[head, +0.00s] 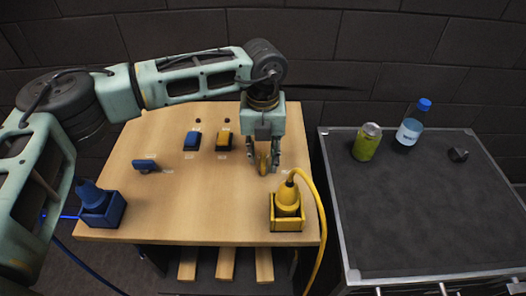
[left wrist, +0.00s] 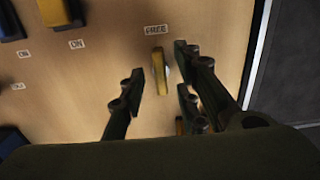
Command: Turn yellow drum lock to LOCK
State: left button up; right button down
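The yellow drum lock (head: 264,161) is on the wooden table, partly hidden by my left gripper (head: 263,170). In the left wrist view its yellow handle (left wrist: 160,72) points roughly up and down the picture, toward the FREE label (left wrist: 156,29) above it. My left gripper (left wrist: 158,82) is open and points down, with one finger on each side of the handle. A gap shows between the left finger and the handle; the right finger is nearer, and I cannot tell if it touches. No LOCK label can be read. My right gripper is not in view.
A yellow socket box with a plug and cable (head: 287,222) stands close in front of the gripper. A blue switch (head: 191,141), a yellow switch (head: 223,141), a blue handle (head: 146,166) and a blue socket box (head: 99,210) stand leftward. A dark cart (head: 430,220) is at right.

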pick_arm(q)
jog(key=shift+f, duration=0.4)
jog(key=shift+c, duration=0.6)
grip_shut()
